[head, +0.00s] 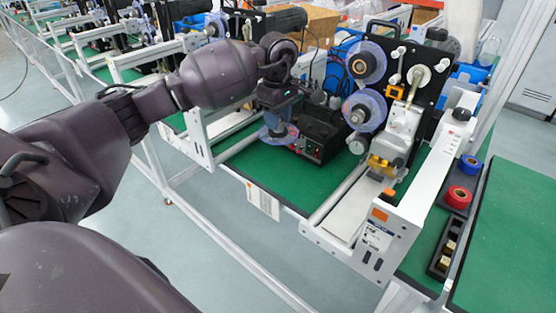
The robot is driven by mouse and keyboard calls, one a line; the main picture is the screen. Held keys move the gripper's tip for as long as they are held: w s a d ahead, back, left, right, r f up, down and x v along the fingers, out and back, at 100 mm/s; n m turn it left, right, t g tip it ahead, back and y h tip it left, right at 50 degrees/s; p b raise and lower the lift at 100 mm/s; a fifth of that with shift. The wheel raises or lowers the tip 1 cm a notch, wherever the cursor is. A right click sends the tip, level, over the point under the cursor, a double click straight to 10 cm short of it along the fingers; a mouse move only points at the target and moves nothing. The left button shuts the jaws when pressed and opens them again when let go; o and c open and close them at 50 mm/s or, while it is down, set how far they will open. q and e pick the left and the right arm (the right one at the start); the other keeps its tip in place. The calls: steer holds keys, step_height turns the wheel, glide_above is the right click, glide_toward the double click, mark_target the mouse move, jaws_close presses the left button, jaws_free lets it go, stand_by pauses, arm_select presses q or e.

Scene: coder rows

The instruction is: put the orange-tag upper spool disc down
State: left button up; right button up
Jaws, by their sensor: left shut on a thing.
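My left gripper (279,103) points down over the green bench, left of the black control box. It is shut on a translucent bluish spool disc (273,134), which shows below the fingers and is partly hidden by them. I cannot tell whether the disc touches the bench. The nearest machine has an orange tag (380,214) on its white front bracket. My right gripper is not in view.
The black control box (322,133) stands close to the right of the gripper. Green bench top (300,180) is free in front of it. Blue tape (471,162) and red tape (459,196) lie at the right. White rails border the bench. A cardboard box (318,24) stands behind.

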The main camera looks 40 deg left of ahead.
arm_select(q)
step_height(320, 180, down, 13)
steer(key=shift+f+b, duration=0.15)
steer(key=shift+b, duration=0.3)
steer(key=o, duration=1.1)
step_height(320, 180, up, 12)
steer(key=shift+r+p, duration=0.1)
steer(key=shift+p, duration=0.3)
